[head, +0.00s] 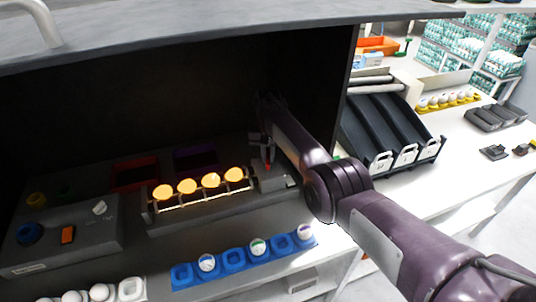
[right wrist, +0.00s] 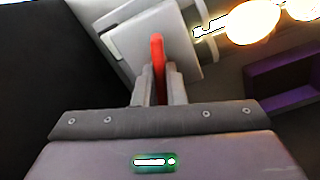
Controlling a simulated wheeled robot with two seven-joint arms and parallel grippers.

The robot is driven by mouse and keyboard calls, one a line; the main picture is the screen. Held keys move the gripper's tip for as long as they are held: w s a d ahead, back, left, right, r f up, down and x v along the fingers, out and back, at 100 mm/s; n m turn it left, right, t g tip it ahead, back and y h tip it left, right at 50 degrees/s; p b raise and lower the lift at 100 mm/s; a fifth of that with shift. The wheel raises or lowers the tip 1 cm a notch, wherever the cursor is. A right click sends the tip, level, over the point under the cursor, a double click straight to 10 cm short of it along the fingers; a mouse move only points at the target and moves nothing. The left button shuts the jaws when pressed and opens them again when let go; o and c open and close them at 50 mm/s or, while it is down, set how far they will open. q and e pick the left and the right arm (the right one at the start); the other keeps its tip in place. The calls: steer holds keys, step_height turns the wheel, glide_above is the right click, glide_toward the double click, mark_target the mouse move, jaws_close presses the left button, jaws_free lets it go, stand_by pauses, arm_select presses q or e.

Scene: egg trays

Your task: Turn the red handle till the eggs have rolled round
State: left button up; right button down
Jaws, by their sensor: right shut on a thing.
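The red handle (right wrist: 157,60) stands up between the fingers of my right gripper (right wrist: 158,85) in the right wrist view. The gripper is shut on it. In the head view only a small red bit of the handle (head: 268,166) shows below my right gripper (head: 265,150), at the right end of the candling unit. Several glowing orange eggs (head: 187,186) lie in a row on the lit rack (head: 190,206), left of the handle. Two glowing eggs also show at the top right of the right wrist view (right wrist: 250,22). My left gripper is not in view.
A dark hood (head: 200,45) overhangs the unit. A control box (head: 65,235) stands at left. A blue egg tray (head: 235,258) lies in front, partly filled. Red (head: 135,173) and purple (head: 196,158) bins sit behind the rack. Dark chutes (head: 390,125) stand at right.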

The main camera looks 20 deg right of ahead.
mark_target(268, 156)
steer(key=shift+r, duration=0.1)
steer(key=c, duration=1.5)
jaws_free()
step_height(268, 156, up, 8)
steer(key=p, duration=0.7)
steer(key=shift+f, duration=0.25)
